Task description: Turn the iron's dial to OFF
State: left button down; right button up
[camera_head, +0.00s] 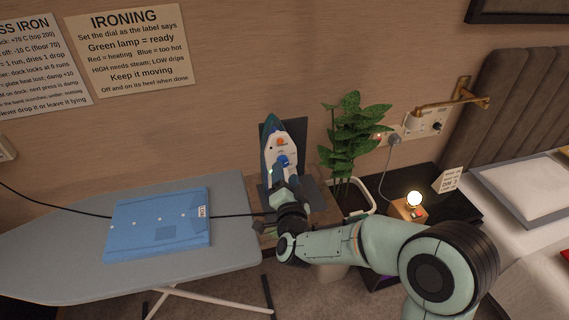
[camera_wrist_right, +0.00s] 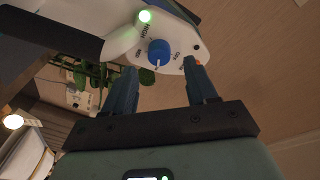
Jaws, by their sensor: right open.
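The white and blue iron (camera_head: 268,155) stands upright on its heel against a dark plate behind the ironing board's right end. Its blue dial (camera_wrist_right: 159,52) faces my right gripper (camera_wrist_right: 160,68); the dial also shows in the head view (camera_head: 284,161). A white mark sits at the dial's edge nearest the gripper. Printed labels ring the dial; HIGH is readable, the others are small. A green lamp (camera_wrist_right: 145,16) glows on the iron. My right gripper is open, its fingers on either side of the dial and short of it; contact is not clear. My left gripper is out of view.
The ironing board (camera_head: 60,225) with a folded blue cloth (camera_head: 155,228) lies to the left. A potted plant (camera_head: 350,140) stands close to the iron's right. A lit lamp (camera_head: 413,199) stands on the dark bedside table (camera_head: 455,215). A dark cord crosses the board.

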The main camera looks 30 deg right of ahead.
aim_at(284, 164)
jog(key=shift+p+x, duration=0.4)
jog(key=shift+x, duration=1.55)
jog(key=c, duration=1)
jog(key=shift+c, duration=0.2)
jog(key=shift+f, duration=0.1)
